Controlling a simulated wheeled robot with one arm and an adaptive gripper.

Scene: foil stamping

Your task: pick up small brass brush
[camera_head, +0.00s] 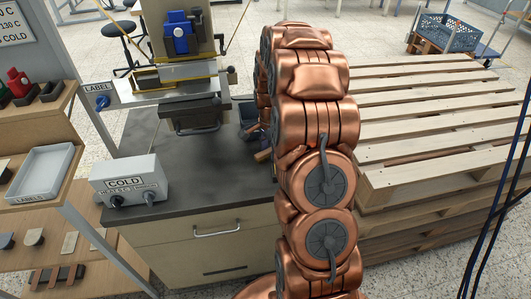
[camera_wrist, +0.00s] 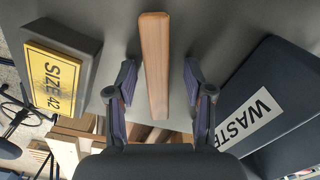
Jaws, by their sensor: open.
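A long wooden bar (camera_wrist: 155,50), which looks like the handle of the small brass brush, lies on the grey worktop in the wrist view. No brass bristles show, so I cannot confirm what it is. My gripper (camera_wrist: 160,84) is open, with one finger on each side of the bar and a gap on both sides. In the head view my copper-coloured arm hides the gripper; a small piece of wood (camera_head: 263,155) shows at the arm's left edge, on the worktop's right side.
A dark WASTE bin (camera_wrist: 262,100) stands close right of the gripper. A dark block with a yellow SIZE 42 plate (camera_wrist: 58,80) is at left. The head view shows the stamping press (camera_head: 180,75), a COLD control box (camera_head: 128,180) and wooden pallets (camera_head: 430,120) beyond the arm.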

